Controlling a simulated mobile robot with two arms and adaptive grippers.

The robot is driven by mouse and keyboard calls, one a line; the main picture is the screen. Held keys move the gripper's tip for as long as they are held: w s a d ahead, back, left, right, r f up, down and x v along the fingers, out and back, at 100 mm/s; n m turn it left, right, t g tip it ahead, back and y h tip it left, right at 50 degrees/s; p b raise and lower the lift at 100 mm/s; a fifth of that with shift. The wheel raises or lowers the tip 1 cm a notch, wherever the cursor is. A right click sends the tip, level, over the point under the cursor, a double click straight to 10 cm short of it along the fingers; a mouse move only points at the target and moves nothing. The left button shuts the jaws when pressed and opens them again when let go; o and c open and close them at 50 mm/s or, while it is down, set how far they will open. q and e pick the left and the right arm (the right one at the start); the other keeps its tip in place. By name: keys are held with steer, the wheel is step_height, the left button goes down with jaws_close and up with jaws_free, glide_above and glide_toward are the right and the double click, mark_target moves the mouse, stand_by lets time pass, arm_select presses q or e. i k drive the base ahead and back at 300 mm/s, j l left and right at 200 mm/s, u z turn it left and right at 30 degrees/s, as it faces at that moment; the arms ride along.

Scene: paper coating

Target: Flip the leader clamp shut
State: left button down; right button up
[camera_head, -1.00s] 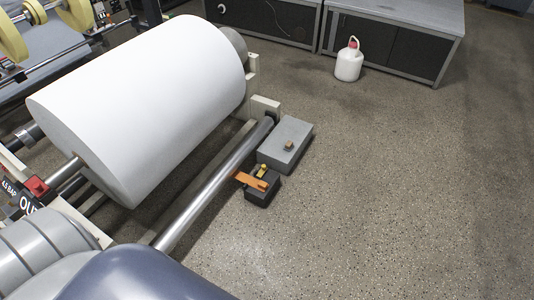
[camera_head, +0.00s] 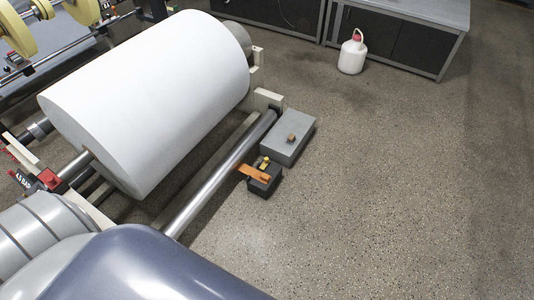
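The leader clamp appears to be the small black block (camera_head: 264,181) with an orange lever (camera_head: 254,173) and a yellow piece (camera_head: 265,162) on it. It sits beside the metal roller (camera_head: 215,178), in front of a grey box (camera_head: 288,140). The orange lever points left toward the roller; I cannot tell whether the clamp is open or shut. A large white paper roll (camera_head: 150,95) lies left of the roller. Neither of my grippers is in view; only parts of my own arm show at the lower left.
A white jug with a red cap (camera_head: 352,54) stands on the floor near a grey workbench (camera_head: 405,48) at the back. The speckled floor (camera_head: 400,190) to the right is clear. The machine frame with a red block (camera_head: 48,179) is at left.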

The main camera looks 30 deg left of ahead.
mark_target(266, 161)
steer(key=i+u, duration=0.25)
steer(key=u, duration=0.15)
steer(key=i+u, duration=0.2)
steer(key=u, duration=0.25)
steer(key=i+l+u, duration=0.15)
steer(key=i+l, duration=0.4)
steer(key=i, duration=0.25)
steer(key=i+l+u, duration=0.15)
steer(key=i+l, duration=0.55)
steer(key=i+j, duration=0.05)
steer(key=i, duration=0.05)
